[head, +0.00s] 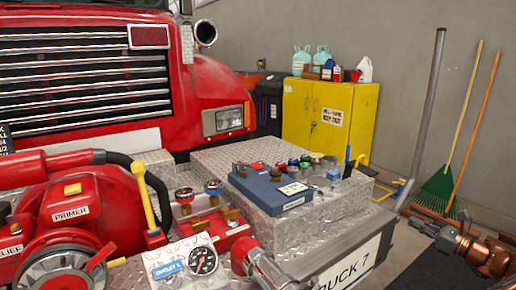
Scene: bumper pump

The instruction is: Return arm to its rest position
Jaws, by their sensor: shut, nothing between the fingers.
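My arm (485,250), copper-brown and jointed, reaches in from the right edge at the lower right. My gripper (430,228) is at its left end, small and dark, shut and empty. It is to the right of the truck's bumper, apart from the pump and the blue case, with the floor and wall behind it. Its fingertips are too small to make out clearly.
The red truck's diamond-plate bumper (222,160) carries a blue case (270,190), several coloured caps, a pressure gauge (204,261) and a red primer pump (85,213).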

